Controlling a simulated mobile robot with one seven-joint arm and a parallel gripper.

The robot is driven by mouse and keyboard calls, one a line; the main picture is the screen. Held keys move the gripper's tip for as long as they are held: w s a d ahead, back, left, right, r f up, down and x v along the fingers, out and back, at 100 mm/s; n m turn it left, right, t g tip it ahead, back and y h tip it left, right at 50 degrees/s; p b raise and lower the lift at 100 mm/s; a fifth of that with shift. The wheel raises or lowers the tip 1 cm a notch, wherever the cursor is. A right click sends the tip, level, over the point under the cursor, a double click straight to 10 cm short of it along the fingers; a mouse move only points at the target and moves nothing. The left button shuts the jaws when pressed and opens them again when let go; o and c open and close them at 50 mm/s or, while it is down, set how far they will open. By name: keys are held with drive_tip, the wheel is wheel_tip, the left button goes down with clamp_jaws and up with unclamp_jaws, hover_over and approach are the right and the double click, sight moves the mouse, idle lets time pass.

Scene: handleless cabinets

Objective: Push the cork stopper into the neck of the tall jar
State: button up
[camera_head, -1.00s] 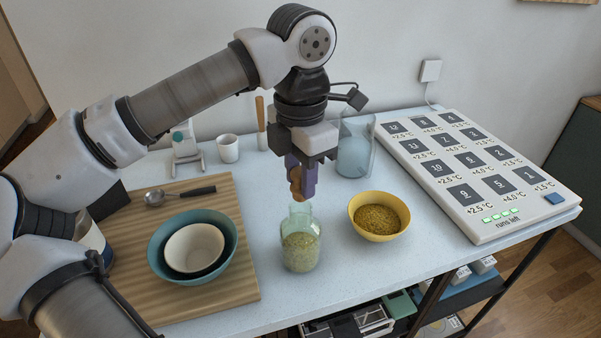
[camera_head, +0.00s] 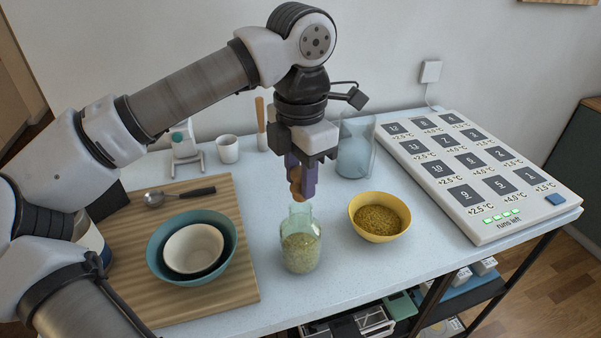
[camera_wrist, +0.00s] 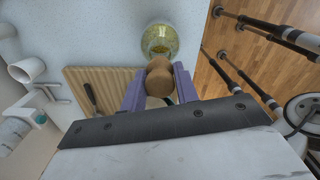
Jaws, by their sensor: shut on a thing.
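The tall jar (camera_head: 300,246) is clear greenish glass with a narrow neck, part filled with yellow-green grains, and stands upright near the table's front edge. My gripper (camera_head: 301,186) is above the jar, pointing down, its purple fingers shut on the brown cork stopper (camera_head: 296,188). The stopper hangs just above the jar mouth, and a small gap seems to show between them. In the wrist view the cork (camera_wrist: 159,78) sits between the fingers, and the jar (camera_wrist: 159,41) shows beyond it, its mouth partly hidden by the cork.
A yellow bowl of grains (camera_head: 379,237) stands close right of the jar. A teal bowl (camera_head: 160,268) holding a cream bowl (camera_head: 194,250) rests on a wooden board (camera_head: 228,290) at left. A glass beaker (camera_head: 355,153) stands behind, and a large numbered panel (camera_head: 440,175) lies at right.

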drive_tip(key=shift+f+b, duration=1.8)
drive_tip(key=shift+f, duration=0.3)
drive_tip(key=o, duration=1)
drive_tip(key=shift+r, duration=0.1)
drive_tip(key=shift+o, duration=0.2)
wheel_tip(320, 180, up, 14)
drive_tip(key=shift+f, duration=0.1)
